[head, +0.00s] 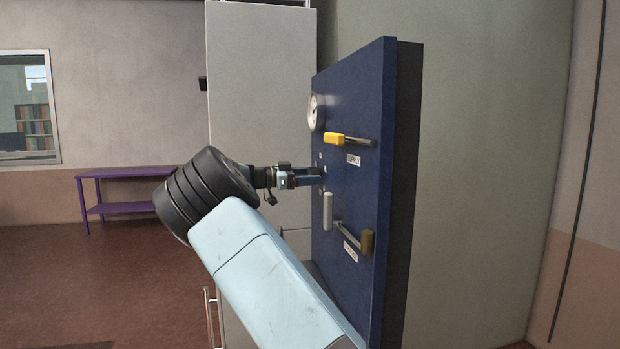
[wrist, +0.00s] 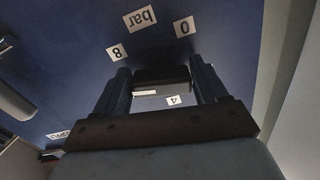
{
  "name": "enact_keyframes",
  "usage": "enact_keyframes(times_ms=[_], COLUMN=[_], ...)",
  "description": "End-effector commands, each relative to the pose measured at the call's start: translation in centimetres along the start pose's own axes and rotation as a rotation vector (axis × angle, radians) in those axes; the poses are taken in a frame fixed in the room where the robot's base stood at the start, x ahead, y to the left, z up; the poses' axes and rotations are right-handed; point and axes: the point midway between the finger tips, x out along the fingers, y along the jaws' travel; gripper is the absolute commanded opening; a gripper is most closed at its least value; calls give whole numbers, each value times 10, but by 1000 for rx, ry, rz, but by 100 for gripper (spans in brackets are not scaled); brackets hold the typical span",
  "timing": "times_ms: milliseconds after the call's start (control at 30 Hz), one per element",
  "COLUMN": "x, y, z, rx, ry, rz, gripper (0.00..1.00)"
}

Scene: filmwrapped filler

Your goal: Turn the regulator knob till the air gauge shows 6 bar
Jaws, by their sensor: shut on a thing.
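My gripper (head: 318,176) reaches level to the blue panel in the head view and hides the knob there. In the wrist view my gripper (wrist: 161,82) has its two fingers on either side of the dark regulator knob (wrist: 160,76), shut on it. A pale mark shows at the knob's near side. Labels 0 (wrist: 184,27), 4 (wrist: 173,100), 8 (wrist: 117,53) and bar (wrist: 140,18) sit around it, turned in the picture. The round white air gauge (head: 316,112) is on the panel above my gripper, seen nearly edge-on, so its needle cannot be read.
The blue panel (head: 345,95) carries a yellow-handled lever (head: 335,139) just above my gripper and a lever with a pale handle (head: 327,211) and brownish end below. A grey cabinet (head: 255,100) stands behind. A purple table (head: 125,172) is far left; the floor there is clear.

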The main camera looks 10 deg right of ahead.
Motion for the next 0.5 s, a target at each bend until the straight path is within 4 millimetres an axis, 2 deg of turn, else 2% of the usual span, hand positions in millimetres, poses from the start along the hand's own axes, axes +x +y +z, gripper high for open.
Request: enact_keyframes(times_ms=[500], x=[-1], y=[-1], z=[2], rx=[93], ry=[-3], rz=[-2], gripper=[41])
